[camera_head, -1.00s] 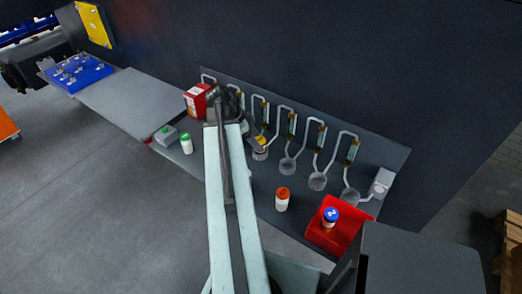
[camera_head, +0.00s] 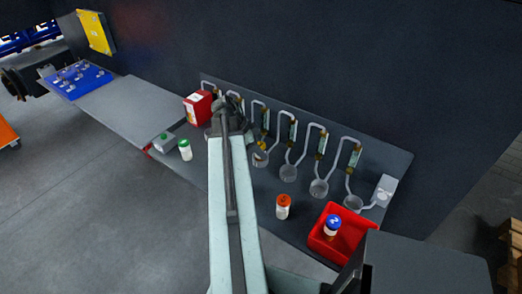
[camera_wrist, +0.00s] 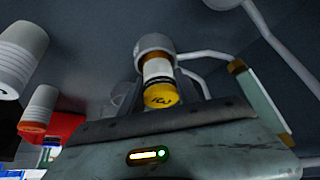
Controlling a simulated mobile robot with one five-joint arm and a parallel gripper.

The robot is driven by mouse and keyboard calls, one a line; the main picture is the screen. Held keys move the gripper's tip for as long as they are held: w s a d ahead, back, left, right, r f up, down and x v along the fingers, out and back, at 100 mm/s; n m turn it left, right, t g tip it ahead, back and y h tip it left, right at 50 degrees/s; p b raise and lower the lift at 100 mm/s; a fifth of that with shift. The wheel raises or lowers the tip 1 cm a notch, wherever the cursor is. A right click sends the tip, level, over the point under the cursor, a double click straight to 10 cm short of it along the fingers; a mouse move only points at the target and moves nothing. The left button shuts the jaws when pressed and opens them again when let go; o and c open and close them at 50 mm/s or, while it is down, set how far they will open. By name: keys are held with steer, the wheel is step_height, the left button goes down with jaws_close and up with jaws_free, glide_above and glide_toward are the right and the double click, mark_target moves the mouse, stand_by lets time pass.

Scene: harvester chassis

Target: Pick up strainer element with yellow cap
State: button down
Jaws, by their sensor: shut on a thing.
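The strainer element with the yellow cap (camera_wrist: 162,96) shows in the wrist view, its cap marked 3 and facing the camera. Below the cap are a white band and a brass-coloured band. Its far end meets a round pale cup (camera_wrist: 154,45); I cannot tell whether it is seated in it or clear of it. My gripper (camera_wrist: 165,82) is shut on the element, with the housing filling the bottom of the wrist view. In the head view my arm hides most of the gripper and the element.
A strainer with an orange cap (camera_head: 283,207) and one with a green cap (camera_head: 185,150) stand on the bench. A blue-capped one (camera_head: 332,226) is in the red bin (camera_head: 318,246). Bent pipes with cups (camera_head: 320,188) line the back panel. A red box (camera_head: 197,107) stands left.

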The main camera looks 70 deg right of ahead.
step_height(320, 180, up, 10)
steer(key=p, duration=0.9)
steer(key=shift+f, duration=0.15)
step_height(320, 180, up, 5)
steer(key=p, duration=0.5)
steer(key=shift+f, duration=0.1)
